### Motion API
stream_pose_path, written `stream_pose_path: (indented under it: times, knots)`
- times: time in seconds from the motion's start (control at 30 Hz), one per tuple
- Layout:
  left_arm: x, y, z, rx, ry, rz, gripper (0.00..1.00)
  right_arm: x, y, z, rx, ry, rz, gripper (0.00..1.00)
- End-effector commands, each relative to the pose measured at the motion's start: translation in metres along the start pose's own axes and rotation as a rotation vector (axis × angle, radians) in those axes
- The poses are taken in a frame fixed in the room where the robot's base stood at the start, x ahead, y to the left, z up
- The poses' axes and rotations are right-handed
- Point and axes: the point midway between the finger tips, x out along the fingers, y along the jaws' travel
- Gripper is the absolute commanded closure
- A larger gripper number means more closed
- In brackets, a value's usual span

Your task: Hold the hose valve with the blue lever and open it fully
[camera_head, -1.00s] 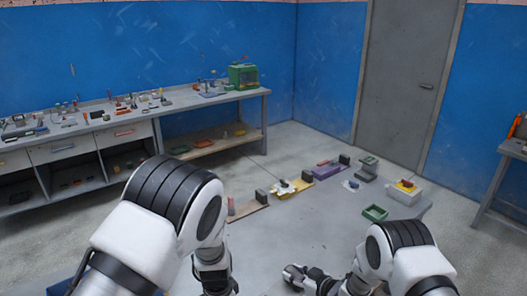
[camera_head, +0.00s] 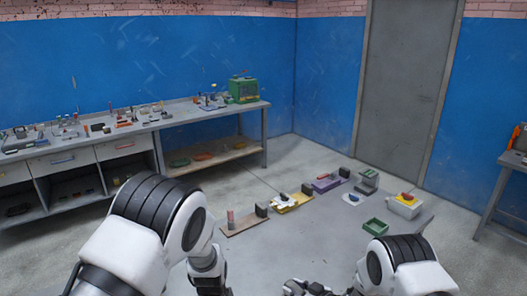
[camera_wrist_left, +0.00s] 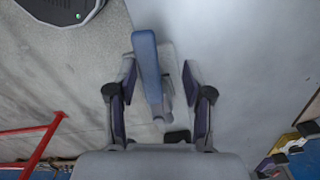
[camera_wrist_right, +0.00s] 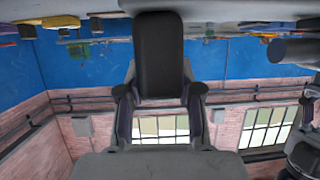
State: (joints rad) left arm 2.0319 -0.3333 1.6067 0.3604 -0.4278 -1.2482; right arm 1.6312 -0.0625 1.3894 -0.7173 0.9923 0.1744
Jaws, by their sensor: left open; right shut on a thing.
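In the left wrist view a long blue lever (camera_wrist_left: 148,65) stands between the spread fingers of my left gripper (camera_wrist_left: 159,68), closer to the left finger. I cannot tell whether it touches that finger. A pale grey body (camera_wrist_left: 167,88) shows partly behind the lever; the rest of it is hidden. In the right wrist view my right gripper (camera_wrist_right: 160,92) is shut on a black block-like thing (camera_wrist_right: 159,50). I cannot tell whether this is part of the valve. In the head view my right gripper (camera_head: 304,287) is low at the bottom edge; no valve is clear there.
A grey table carries a brown board (camera_head: 245,226), a yellow board (camera_head: 292,203), a purple piece (camera_head: 326,185), a green tray (camera_head: 375,227) and a white box (camera_head: 404,208). A cluttered workbench (camera_head: 252,108) stands along the left wall. A red bar (camera_wrist_left: 42,145) shows in the left wrist view.

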Motion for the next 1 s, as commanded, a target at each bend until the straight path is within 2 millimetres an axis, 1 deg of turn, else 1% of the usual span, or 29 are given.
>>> stream_pose_path:
  times: [0.03, 0.1, 0.13, 0.2, 0.6, 0.63, 0.67, 0.7, 0.87, 0.9, 1.0]
  knots:
    - [0.000, -0.012, -0.001, 0.105, 0.004, -0.004, 0.52, 0.000, 0.000, 0.000, -0.001, 0.000, -0.001, 1.00]
    - [0.000, -0.026, -0.004, 0.277, 0.003, -0.006, 0.52, 0.000, 0.000, 0.000, -0.001, 0.000, -0.002, 1.00]
    - [-0.003, -0.031, -0.005, 0.335, 0.001, -0.009, 0.52, 0.000, -0.001, 0.000, -0.001, 0.000, -0.002, 1.00]
    - [-0.024, -0.029, -0.005, 0.320, 0.000, -0.010, 0.52, 0.000, -0.001, 0.000, -0.001, 0.000, -0.002, 1.00]
    - [-0.120, -0.027, -0.004, 0.316, 0.000, -0.008, 0.52, 0.000, 0.000, 0.000, 0.000, 0.001, -0.001, 1.00]
    - [-0.124, -0.026, -0.004, 0.315, 0.000, -0.005, 0.52, 0.000, 0.000, 0.000, 0.000, 0.001, -0.001, 1.00]
    - [-0.111, -0.021, 0.001, 0.309, -0.002, 0.021, 0.52, 0.000, 0.000, 0.001, 0.000, 0.001, -0.001, 1.00]
    - [-0.102, -0.017, 0.005, 0.302, -0.003, 0.043, 0.52, 0.000, 0.000, 0.000, 0.000, 0.001, -0.001, 1.00]
    - [-0.071, -0.002, 0.020, 0.278, -0.006, 0.119, 0.52, 0.000, 0.000, 0.000, 0.000, 0.001, -0.001, 1.00]
    - [-0.063, 0.003, 0.024, 0.272, -0.008, 0.140, 0.52, 0.000, 0.000, 0.000, 0.000, 0.001, -0.001, 1.00]
    - [-0.047, 0.015, 0.038, 0.252, -0.017, 0.175, 0.52, 0.000, 0.000, 0.000, 0.000, 0.001, -0.001, 1.00]
